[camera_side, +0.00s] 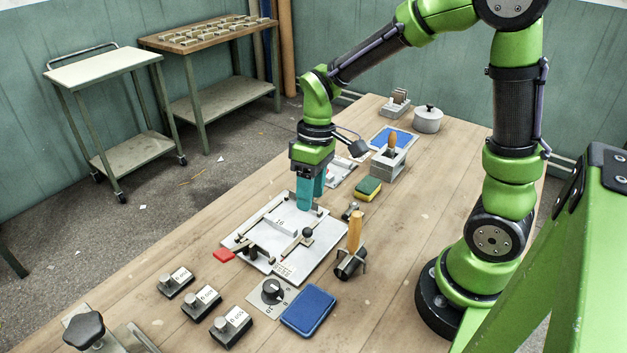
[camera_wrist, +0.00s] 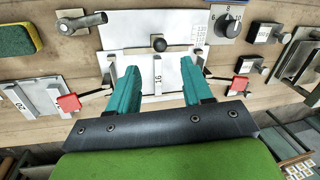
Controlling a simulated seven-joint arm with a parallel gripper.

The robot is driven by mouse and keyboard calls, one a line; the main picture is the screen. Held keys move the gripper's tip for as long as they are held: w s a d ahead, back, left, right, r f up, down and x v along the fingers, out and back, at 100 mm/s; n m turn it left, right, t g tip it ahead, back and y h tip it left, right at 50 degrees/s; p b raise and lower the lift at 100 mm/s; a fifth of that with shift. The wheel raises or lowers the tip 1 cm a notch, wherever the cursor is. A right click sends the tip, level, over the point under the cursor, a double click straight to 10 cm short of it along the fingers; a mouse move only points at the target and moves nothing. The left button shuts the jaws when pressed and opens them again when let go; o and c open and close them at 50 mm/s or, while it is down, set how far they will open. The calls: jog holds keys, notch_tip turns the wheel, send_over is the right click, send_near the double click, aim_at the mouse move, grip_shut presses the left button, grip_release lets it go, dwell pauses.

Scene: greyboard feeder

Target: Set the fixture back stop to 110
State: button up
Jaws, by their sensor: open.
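The fixture is a pale metal plate (camera_side: 262,229) on the bench. A black ball knob (camera_side: 308,233) stands on a bar across it, which looks like the back stop; the knob also shows in the wrist view (camera_wrist: 158,45). A printed scale (camera_side: 284,269) lies at the plate's near edge, and in the wrist view the scale (camera_wrist: 201,32) is too small to read. My gripper (camera_side: 311,204) points down over the plate's far side. In the wrist view its teal fingers (camera_wrist: 160,78) are apart with nothing held. A tab marked 16 (camera_wrist: 157,70) shows between them.
Red-tipped clamps (camera_wrist: 238,85) flank the plate. A wooden-handled tool (camera_side: 355,232), a dial (camera_side: 273,291), a blue pad (camera_side: 308,310) and labelled blocks (camera_side: 202,301) stand near. A green-yellow sponge (camera_side: 367,189) and a grey box (camera_side: 388,165) lie beyond. The bench's right side is mostly clear.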

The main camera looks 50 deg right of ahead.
aim_at(307, 228)
jog(key=f, duration=0.2)
jog(key=a+f, duration=0.1)
jog(key=f, duration=0.5)
jog(key=shift+s+a, duration=0.15)
jog(key=shift+a, duration=0.1)
jog(key=shift+c, duration=0.2)
grip_shut()
